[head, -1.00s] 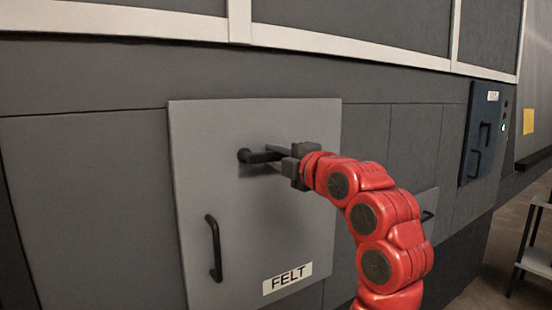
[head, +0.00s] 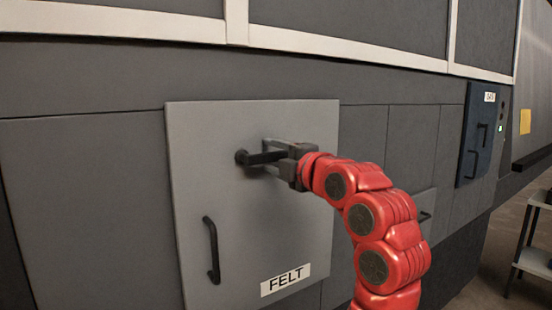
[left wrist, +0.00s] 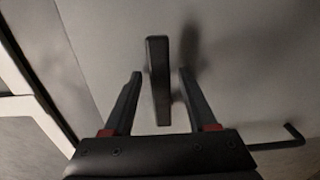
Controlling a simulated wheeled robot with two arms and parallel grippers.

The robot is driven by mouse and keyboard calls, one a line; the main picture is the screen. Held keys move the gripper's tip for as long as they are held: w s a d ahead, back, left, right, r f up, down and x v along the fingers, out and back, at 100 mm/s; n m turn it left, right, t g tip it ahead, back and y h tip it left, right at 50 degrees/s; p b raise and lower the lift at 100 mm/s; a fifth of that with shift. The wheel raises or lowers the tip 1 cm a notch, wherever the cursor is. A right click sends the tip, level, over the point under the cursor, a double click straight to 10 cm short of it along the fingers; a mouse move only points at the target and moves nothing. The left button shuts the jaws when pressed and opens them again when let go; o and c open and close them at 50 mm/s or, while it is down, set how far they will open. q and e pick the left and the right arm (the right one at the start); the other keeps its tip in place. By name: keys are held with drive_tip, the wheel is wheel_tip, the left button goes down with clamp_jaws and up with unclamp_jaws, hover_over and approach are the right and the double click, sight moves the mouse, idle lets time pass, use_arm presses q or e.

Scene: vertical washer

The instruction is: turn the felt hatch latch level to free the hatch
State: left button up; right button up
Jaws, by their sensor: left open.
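The felt hatch (head: 255,235) is a grey square door with a FELT label (head: 285,280) and a black pull handle (head: 212,250). Its black latch lever (head: 258,158) points right from its pivot and looks close to level. My left gripper (head: 270,152) is at the lever from the right, with the jaws open. In the left wrist view, the lever (left wrist: 158,82) stands between the two fingers of the gripper (left wrist: 160,95), with a gap visible on each side. My right gripper is not in view.
A dark blue hatch (head: 477,135) with black handles is on the machine wall at the right. A yellow square (head: 525,122) is beyond it. A grey shelf stand (head: 535,260) is at the lower right. White trim (head: 350,50) runs above the hatch.

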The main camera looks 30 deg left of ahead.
use_arm(q)
drive_tip(key=v, duration=1.7)
drive_tip(key=shift+d+p, duration=0.2)
drive_tip(key=shift+p, duration=0.1)
